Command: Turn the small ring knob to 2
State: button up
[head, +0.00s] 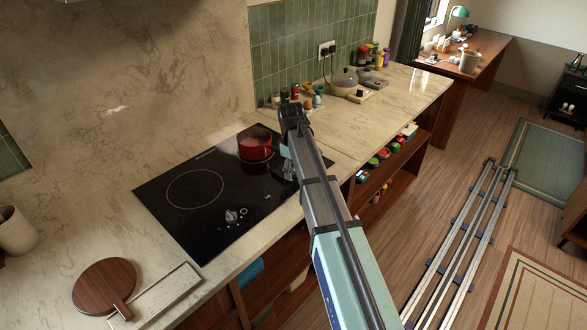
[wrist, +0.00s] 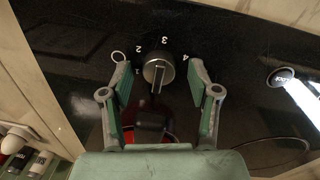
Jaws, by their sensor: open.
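The knob (wrist: 158,70) is dark with a pale metal rim and a raised bar. It is in the middle of the wrist view, with 1, 2, 3 and 4 printed around it. The bar runs roughly from the 3 side toward the bottom of the view; I cannot tell which number is set. My gripper (wrist: 160,78) is open, with one green-padded finger on each side of the knob in this view. Contact is not visible.
A red pot (head: 255,148) stands on the hob close to my gripper. A round wooden board (head: 103,285) lies on the counter at front left. Jars and a kettle (head: 344,80) stand at the back right.

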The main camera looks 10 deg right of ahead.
jog(key=c, duration=1.2)
jog(key=shift+o, duration=0.2)
jog(key=shift+m, duration=0.9)
jog(key=o, duration=1.2)
jog(key=shift+c, duration=0.2)
notch_tip(320, 180, up, 12)
jog(key=shift+s+a, duration=0.3)
jog(key=shift+a, duration=0.05)
